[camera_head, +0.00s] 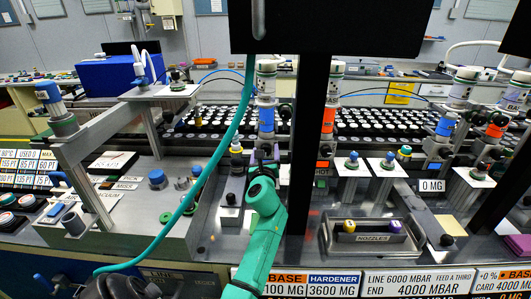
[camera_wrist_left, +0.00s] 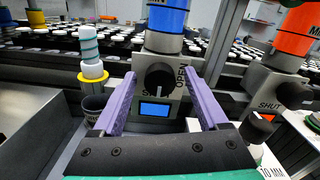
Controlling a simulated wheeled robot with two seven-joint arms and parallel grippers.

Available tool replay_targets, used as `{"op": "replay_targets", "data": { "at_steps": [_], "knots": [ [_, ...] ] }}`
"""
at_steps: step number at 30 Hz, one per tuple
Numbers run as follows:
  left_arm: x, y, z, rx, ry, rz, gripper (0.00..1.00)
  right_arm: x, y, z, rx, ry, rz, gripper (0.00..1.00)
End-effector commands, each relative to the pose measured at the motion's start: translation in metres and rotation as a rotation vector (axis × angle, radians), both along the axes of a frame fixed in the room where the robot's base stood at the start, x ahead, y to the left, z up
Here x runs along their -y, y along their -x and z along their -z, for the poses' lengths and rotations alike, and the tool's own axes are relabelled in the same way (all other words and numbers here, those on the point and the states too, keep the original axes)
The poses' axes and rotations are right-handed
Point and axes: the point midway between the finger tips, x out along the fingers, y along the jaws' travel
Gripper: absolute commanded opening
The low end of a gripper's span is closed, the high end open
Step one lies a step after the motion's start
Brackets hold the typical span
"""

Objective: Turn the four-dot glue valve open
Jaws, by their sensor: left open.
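A black round valve knob (camera_wrist_left: 159,80) sits on a grey block under a blue-banded cylinder (camera_wrist_left: 167,18). The words SHUT and OPEN are printed around the knob, with SHUT below it and partly hidden and OPEN at its right. No dots can be made out on this valve. My left gripper (camera_wrist_left: 160,76) is open, its purple fingers on either side of the knob with gaps showing. In the head view my left gripper (camera_head: 264,155) is in front of the blue-banded cylinder (camera_head: 266,119), and my wrist hides most of the knob. My right gripper is not in view.
An orange-banded cylinder (camera_wrist_left: 298,32) with its own black knob (camera_wrist_left: 291,93) stands close on the right. A white-and-teal part on a yellow ring (camera_wrist_left: 92,70) stands on the left. A nozzle tray (camera_head: 372,252) lies at the front right. A black panel (camera_head: 325,27) hangs above.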

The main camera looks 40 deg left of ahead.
Motion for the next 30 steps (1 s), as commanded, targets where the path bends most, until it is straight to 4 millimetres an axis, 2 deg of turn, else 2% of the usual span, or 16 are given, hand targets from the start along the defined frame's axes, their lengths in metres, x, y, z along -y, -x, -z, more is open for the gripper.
{"op": "replay_targets", "data": {
  "at_steps": [3, 4, 8, 9, 10, 22, 30],
  "knots": [
    [0.0, 0.0002, -0.0001, 0.0, 0.0, 0.0, 0.76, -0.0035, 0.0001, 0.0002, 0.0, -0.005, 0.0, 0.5],
    [0.0001, 0.0003, -0.0001, 0.0, 0.0, 0.0, 0.72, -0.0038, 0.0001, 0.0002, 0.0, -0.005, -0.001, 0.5],
    [0.0002, 0.0005, 0.0, 0.0, 0.0, 0.0, 0.23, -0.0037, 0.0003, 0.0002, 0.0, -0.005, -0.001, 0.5],
    [0.0002, 0.0005, 0.0, 0.0, 0.0, 0.0, 0.07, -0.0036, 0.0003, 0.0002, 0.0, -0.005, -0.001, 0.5],
    [0.0002, 0.0005, 0.0, 0.0, 0.0, 0.0, 0.0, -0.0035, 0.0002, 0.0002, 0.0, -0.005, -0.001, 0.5],
    [0.0001, 0.0007, 0.0006, 0.033, 0.042, 0.0, 0.0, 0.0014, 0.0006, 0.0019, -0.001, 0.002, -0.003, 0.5],
    [0.0, 0.0008, 0.0014, 0.135, 0.176, 0.0, 0.0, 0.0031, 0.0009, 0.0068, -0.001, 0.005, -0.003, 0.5]
  ]
}}
